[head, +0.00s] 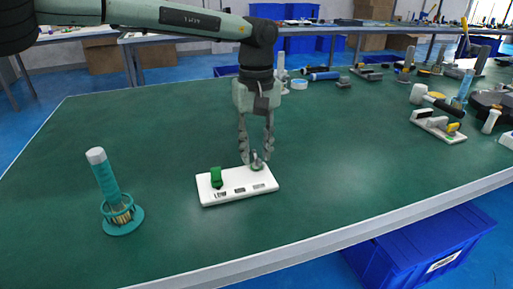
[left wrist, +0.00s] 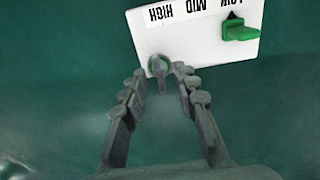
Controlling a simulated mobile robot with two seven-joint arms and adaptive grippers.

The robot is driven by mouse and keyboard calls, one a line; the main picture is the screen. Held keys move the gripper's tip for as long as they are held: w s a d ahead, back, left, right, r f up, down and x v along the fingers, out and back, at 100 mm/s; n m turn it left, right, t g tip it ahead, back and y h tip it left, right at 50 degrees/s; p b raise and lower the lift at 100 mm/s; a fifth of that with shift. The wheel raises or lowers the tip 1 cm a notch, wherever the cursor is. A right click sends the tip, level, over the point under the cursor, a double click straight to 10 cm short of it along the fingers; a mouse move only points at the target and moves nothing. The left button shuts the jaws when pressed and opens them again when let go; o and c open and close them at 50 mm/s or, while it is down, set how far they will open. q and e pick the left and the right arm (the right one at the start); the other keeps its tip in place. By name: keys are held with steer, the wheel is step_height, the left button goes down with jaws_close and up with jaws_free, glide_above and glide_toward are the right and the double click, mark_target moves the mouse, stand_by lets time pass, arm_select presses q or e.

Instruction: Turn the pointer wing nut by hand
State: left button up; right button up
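A white panel (head: 225,194) lies on the green table; its LOW, MID and HIGH labels read upside down in the left wrist view (left wrist: 192,45). A green knob (head: 216,177) stands at the other end, by LOW (left wrist: 240,29). My left gripper (head: 256,157) points down over the grey piece. Its fingertips (left wrist: 160,73) are apart, one on each side of it, with visible gaps. My right gripper is out of view.
A teal holder with a white-capped tube (head: 123,215) stands left of the panel. Several tools and a white-based device (head: 438,125) lie at the right and back. The table around the panel is clear. A blue bin (head: 420,250) sits below the front edge.

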arm_select(q)
steer(key=shift+c, duration=0.4)
jaws_close()
